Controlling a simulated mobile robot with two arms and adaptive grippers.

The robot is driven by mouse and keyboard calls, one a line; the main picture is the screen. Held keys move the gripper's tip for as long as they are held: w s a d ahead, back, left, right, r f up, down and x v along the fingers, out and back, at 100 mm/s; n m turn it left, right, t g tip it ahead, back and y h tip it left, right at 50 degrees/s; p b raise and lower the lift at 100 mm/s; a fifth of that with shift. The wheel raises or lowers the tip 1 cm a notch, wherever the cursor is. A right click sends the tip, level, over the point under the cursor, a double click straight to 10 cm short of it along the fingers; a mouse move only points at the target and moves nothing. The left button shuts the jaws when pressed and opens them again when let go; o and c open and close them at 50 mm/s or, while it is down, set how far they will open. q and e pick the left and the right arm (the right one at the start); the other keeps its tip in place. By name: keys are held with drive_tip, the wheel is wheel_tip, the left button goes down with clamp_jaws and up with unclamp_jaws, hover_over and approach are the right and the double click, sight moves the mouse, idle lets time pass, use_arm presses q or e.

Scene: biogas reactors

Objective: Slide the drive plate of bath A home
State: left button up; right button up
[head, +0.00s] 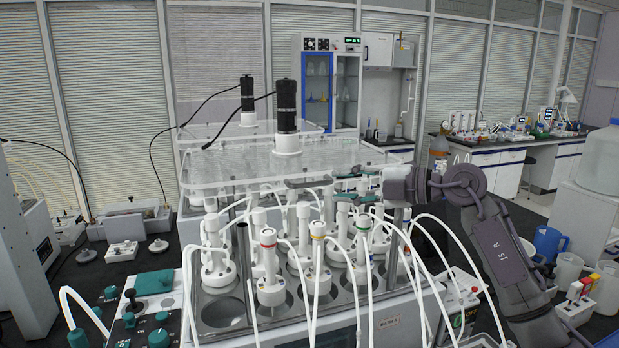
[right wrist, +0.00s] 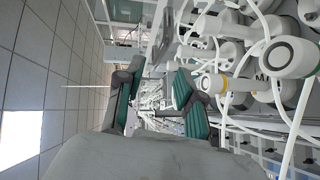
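The drive plate (head: 235,165) is a clear slab with a black motor (head: 287,105) on a white collar. It lies level above bath A (head: 375,325), whose label is small in the head view. White-capped reactor bottles (head: 268,265) with hoses stand in the bath's holes, several in front of the plate. My right gripper (head: 345,185) comes in from the right at the plate's front right edge. In the right wrist view its teal-padded fingers (right wrist: 158,100) are apart, with nothing visibly clamped between them. A dark bar (head: 307,183) shows by the plate's front edge. My left gripper is out of view.
Hoses loop close below my right arm. A second motor (head: 247,92) stands behind. A control box with teal knobs (head: 155,282) is at front left. A cabinet (head: 330,85) stands at the back.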

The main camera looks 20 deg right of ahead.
sight(314, 185)
drive_tip(key=p+x, duration=0.2)
drive_tip(key=x, duration=0.4)
drive_tip(key=shift+w+a+r, duration=0.15)
drive_tip(key=shift+w+a, duration=0.05)
drive_tip(key=shift+a, duration=0.05)
drive_tip(key=shift+w+a+f, duration=0.25)
drive_tip(key=shift+w+a, duration=0.2)
drive_tip(key=shift+a, duration=0.05)
drive_tip(key=shift+c, duration=0.3)
clamp_jaws()
